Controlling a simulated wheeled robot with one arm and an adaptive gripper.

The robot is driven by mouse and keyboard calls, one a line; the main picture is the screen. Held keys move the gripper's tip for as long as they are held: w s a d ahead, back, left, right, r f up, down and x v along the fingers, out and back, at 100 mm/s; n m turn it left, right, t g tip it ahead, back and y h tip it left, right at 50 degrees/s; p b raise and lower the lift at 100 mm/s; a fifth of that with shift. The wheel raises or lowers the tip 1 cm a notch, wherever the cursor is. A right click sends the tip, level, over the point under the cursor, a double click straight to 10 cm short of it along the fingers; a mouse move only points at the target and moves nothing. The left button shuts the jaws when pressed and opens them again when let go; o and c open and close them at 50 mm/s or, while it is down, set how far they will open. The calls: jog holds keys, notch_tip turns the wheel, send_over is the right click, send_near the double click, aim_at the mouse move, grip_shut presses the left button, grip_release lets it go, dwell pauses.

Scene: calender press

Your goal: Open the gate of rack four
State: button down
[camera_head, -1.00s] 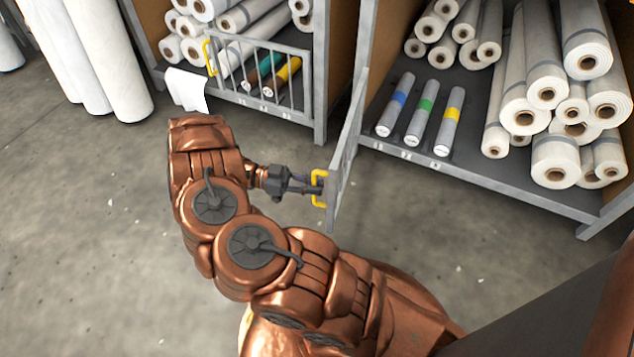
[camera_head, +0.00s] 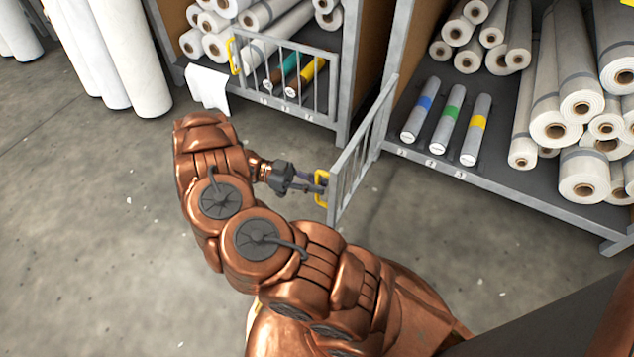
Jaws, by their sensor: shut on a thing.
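The open gate (camera_head: 358,160) is a grey barred panel hinged at the post between the two rack bays. It stands swung out from the right bay over the floor. A yellow handle (camera_head: 321,188) is on its free end. My gripper (camera_head: 314,184) is shut on this handle, coming from the left. The right bay's front (camera_head: 500,189) is uncovered, with its rolls in plain view. No rack number is readable, so I cannot tell which rack is four.
The left bay has a shut barred gate (camera_head: 290,82) with a yellow handle (camera_head: 234,56). A white sheet (camera_head: 208,88) hangs beside it. Tubes with blue, green and yellow bands (camera_head: 447,117) lie in the right bay, near many white rolls (camera_head: 580,105).

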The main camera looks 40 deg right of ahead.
jog(key=shift+w+d, duration=0.15)
jog(key=shift+w, duration=0.25)
jog(key=c, duration=1.2)
grip_release()
